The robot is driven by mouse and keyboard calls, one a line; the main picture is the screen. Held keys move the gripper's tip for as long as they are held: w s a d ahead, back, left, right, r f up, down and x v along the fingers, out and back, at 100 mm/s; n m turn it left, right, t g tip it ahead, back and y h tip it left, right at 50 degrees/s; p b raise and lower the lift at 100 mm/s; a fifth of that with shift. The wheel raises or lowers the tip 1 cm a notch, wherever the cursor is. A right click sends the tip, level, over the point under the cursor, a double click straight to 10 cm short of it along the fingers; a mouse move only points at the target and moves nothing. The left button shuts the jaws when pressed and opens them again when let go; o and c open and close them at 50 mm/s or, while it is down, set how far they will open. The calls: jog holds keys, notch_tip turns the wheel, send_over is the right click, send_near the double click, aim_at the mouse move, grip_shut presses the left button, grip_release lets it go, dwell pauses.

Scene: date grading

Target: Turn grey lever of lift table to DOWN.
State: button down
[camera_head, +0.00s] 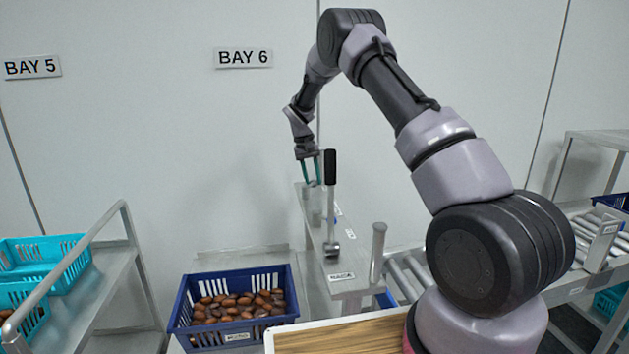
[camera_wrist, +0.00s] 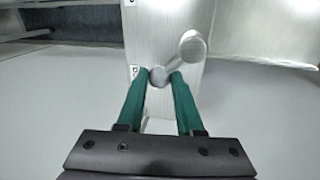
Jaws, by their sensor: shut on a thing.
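The grey lever (camera_wrist: 177,60) shows in the wrist view as a short bar with a round end at each side, on a pale metal panel (camera_wrist: 150,25). My gripper (camera_wrist: 159,77) has its two green fingers closed on the lower-left round end; the other round end is up and to the right. Small dark marks on the panel beside the lever are too small to read. In the head view my gripper (camera_head: 317,168) is at the far end of the narrow panel (camera_head: 345,284). The lever is not clear there.
A black-handled lever (camera_head: 330,168) stands upright on the panel, in front of my gripper in the head view. A grey post (camera_head: 378,252) stands at the near end. A blue crate (camera_head: 232,323) of dates is left, a roller conveyor (camera_head: 407,278) right.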

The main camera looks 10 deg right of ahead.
jog(key=shift+a+n, duration=0.15)
jog(key=shift+n, duration=0.25)
jog(key=c, duration=0.6)
grip_release()
jog(key=r, duration=0.3)
jog(key=a+r, duration=0.1)
jog(key=r, duration=0.3)
jog(key=a+r, duration=0.1)
jog(key=r, duration=0.2)
jog(key=shift+r, duration=0.3)
